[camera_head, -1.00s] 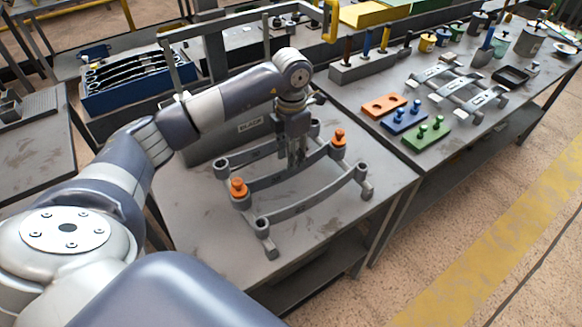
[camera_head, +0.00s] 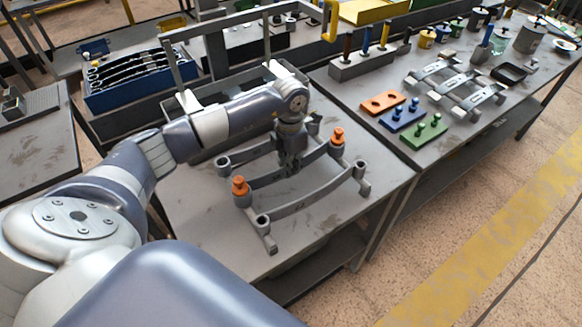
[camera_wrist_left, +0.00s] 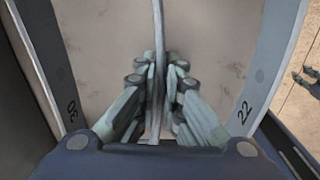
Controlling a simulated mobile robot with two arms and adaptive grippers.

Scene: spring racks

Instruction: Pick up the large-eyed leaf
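Three grey curved leaves with eyes at their ends stand side by side on the near bench. The middle leaf (camera_head: 312,169) has orange plugs (camera_head: 240,186) at its ends. The front leaf (camera_head: 312,201) and back leaf (camera_head: 247,153) have open round eyes. My left gripper (camera_head: 290,166) reaches down over the middle leaf, between the two plugs. In the left wrist view its fingers (camera_wrist_left: 159,85) press close on both sides of the thin leaf (camera_wrist_left: 158,28), which shows edge-on; they look shut on it. Which leaf has the largest eyes is hard to tell. My right gripper is out of view.
The second bench holds orange, blue and green plates (camera_head: 425,132), more grey leaves (camera_head: 475,96) and a block with upright tools (camera_head: 360,68). A blue bin (camera_head: 125,98) stands behind my left arm. In the left wrist view, numbered leaves flank the fingers closely.

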